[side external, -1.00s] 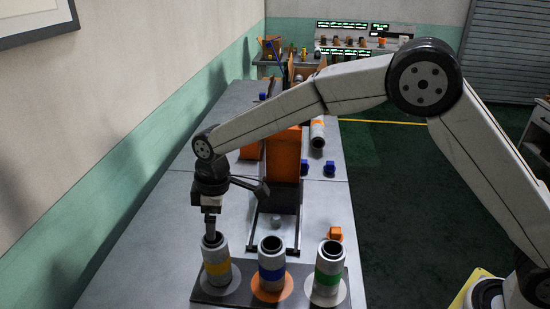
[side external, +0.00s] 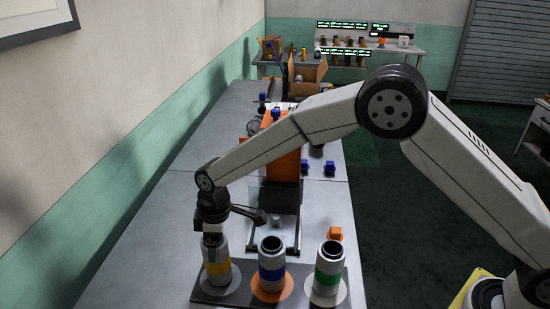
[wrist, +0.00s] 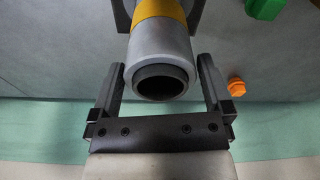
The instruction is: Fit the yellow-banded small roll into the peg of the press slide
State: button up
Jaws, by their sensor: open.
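The yellow-banded small roll (side external: 217,270) stands upright at the left of the dark rack in the side view. In the wrist view its grey end and yellow band (wrist: 160,12) lie between my two fingers. My gripper (side external: 213,238) is down at the top of this roll. In the wrist view my gripper (wrist: 163,68) is open, with a gap on each side of the roll. The press slide (side external: 252,244) lies behind the rack, and its short grey peg (side external: 276,222) is bare.
A blue-banded roll (side external: 271,275) and a green-banded roll (side external: 328,279) stand beside it on the rack (side external: 250,300). The orange press (side external: 285,167) rises behind the slide. A small orange part (side external: 335,233) lies at the right. The table's left side is clear.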

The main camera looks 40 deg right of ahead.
jog(key=shift+w+a+f, duration=0.1)
jog(key=shift+a+f, duration=0.05)
jog(key=shift+f, duration=1.2)
jog(key=c, duration=1.2)
jog(key=o, duration=0.7)
jog(key=c, duration=0.6)
